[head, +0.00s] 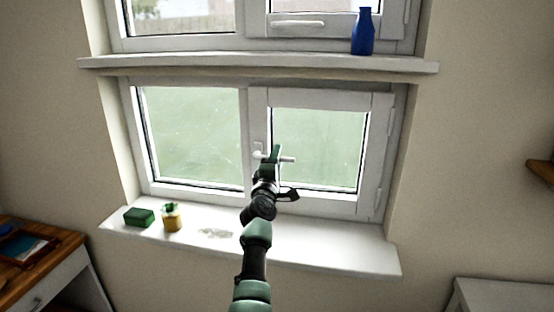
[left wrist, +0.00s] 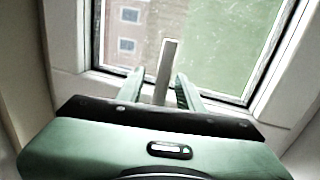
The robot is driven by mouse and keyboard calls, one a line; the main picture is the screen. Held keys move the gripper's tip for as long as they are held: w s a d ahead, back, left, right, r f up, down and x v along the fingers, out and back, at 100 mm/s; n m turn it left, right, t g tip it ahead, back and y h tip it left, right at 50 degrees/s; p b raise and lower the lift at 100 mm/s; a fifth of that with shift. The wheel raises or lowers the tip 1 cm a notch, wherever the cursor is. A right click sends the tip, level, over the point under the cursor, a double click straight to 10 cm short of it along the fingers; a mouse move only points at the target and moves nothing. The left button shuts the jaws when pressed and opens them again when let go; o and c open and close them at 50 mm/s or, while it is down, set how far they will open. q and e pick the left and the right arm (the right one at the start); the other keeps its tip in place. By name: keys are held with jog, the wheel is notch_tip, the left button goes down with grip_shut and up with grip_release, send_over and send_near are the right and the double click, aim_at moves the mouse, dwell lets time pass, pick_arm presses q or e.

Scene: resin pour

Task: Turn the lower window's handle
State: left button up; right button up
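The lower window's handle (head: 288,159) is a white lever on the middle frame of the lower window (head: 318,148). It lies about level, pointing right from its base plate. My left gripper (head: 274,153) is up at the handle and covers part of it. In the left wrist view the handle (left wrist: 167,62) stands between the two green fingers of my left gripper (left wrist: 160,76). The fingers are apart, with a gap showing at least on the left side of the handle. Contact cannot be told. My right gripper is not in view.
The lower sill (head: 330,248) holds a green sponge-like block (head: 139,217) and a small yellow jar (head: 172,218) at left. A blue bottle (head: 363,32) stands on the upper sill (head: 200,62). The upper window has its own level handle (head: 297,23). A wooden desk (head: 50,245) stands lower left.

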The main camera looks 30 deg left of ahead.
pick_arm(q)
jog(key=shift+s, duration=0.1)
jog(key=shift+s+f, duration=0.1)
jog(key=shift+s, duration=0.15)
jog(key=p+v, duration=0.3)
jog(key=v, duration=0.4)
jog(key=shift+d, duration=0.1)
